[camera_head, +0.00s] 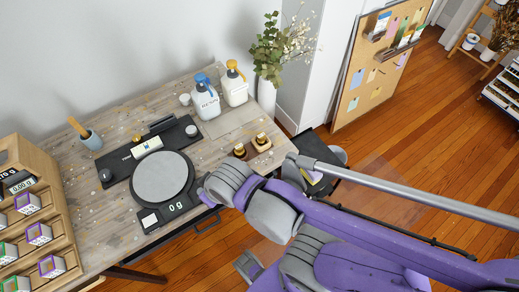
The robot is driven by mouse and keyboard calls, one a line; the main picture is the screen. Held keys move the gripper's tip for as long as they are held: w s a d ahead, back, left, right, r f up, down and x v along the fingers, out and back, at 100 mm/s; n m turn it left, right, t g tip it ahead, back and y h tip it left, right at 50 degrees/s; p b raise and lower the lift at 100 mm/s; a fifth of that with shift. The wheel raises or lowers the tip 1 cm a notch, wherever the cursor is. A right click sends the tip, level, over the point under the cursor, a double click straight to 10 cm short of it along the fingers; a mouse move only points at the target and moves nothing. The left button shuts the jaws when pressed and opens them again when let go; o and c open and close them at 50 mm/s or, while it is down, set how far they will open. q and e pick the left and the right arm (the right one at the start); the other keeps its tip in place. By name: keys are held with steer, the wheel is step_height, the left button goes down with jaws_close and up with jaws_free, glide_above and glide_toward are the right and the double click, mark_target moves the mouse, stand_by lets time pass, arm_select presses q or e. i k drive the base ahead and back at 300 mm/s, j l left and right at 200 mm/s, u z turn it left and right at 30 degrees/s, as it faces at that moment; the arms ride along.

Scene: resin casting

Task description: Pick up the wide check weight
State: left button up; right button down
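Two small brass-coloured weights stand on wooden bases near the right edge of the table: a darker-based one (240,150) and one on a lighter base (262,142). They are too small to tell for sure which is the wide check weight. No gripper fingers show; my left arm is out of view.
Two white bottles, blue-capped (206,100) and orange-capped (235,86), stand at the back. A wooden rack (32,212) holds small boxes at left. A plant (268,60) and pinboard (378,68) are beyond the table.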

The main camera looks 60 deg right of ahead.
mark_target(239, 151)
steer(key=z, duration=1.7)
steer(key=l+u, duration=0.5)
steer(key=l, duration=0.15)
steer(key=k+l+u, duration=0.1)
steer(key=l+u, duration=0.35)
steer(key=l, duration=0.2)
